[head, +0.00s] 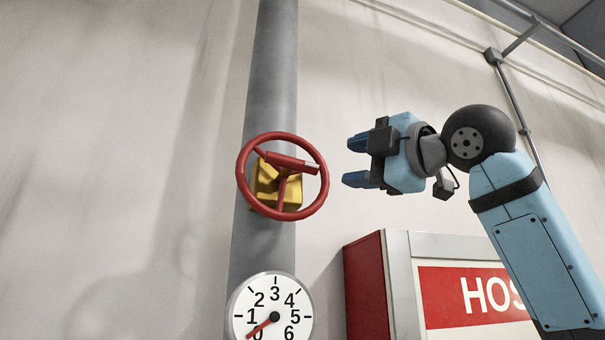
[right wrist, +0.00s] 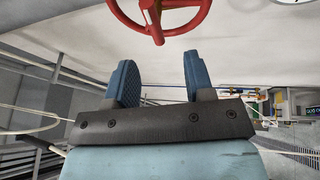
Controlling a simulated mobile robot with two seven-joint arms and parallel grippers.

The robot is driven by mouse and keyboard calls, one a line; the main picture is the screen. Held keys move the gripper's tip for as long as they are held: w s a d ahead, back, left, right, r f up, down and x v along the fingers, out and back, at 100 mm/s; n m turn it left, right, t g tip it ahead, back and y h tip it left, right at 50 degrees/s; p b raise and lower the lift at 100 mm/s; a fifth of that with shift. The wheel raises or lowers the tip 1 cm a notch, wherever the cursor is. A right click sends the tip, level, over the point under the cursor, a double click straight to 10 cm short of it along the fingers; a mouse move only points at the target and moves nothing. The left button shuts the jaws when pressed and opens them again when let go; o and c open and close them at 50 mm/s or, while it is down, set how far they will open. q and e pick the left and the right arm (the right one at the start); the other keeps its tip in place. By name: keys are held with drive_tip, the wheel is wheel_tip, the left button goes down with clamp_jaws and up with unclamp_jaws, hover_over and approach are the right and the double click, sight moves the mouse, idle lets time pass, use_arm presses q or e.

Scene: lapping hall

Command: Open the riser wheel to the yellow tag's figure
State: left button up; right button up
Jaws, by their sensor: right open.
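The red riser wheel (head: 318,187) is mounted on a grey vertical pipe, in front of a yellow valve body (head: 264,178). A red spoke with a pale end crosses it. A round white dial (head: 293,328) below it carries figures from 0 to 6; its red needle points down-left, near 0. My right gripper (head: 352,161) is open and empty, to the right of the wheel and apart from it, fingers pointing at it. In the right wrist view the wheel (right wrist: 158,37) shows beyond the two blue fingers. I cannot make out a yellow tag with a figure. My left gripper is out of view.
A red and white hose cabinet (head: 365,285) stands at the lower right, below my right arm. The grey pipe (head: 273,70) runs up the plain wall (head: 130,130). Thin pipework (head: 510,95) runs along the upper right. The wall left of the wheel is clear.

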sight(301, 165)
drive_tip(key=p+x, duration=0.1)
drive_tip(key=x, duration=0.3)
drive_tip(key=r+p+x, duration=0.1)
drive_tip(key=p+x, duration=0.1)
drive_tip(key=x, duration=0.2)
drive_tip(key=p+x, duration=0.2)
drive_tip(key=x, duration=0.2)
drive_tip(key=shift+s+a+r, duration=0.15)
drive_tip(key=shift+s+r, duration=0.2)
drive_tip(key=shift+s, duration=0.1)
drive_tip(key=shift+w+a, duration=0.45)
drive_tip(key=shift+w, duration=0.1)
drive_tip(key=shift+c, duration=0.3)
drive_tip(key=c, duration=0.7)
clamp_jaws()
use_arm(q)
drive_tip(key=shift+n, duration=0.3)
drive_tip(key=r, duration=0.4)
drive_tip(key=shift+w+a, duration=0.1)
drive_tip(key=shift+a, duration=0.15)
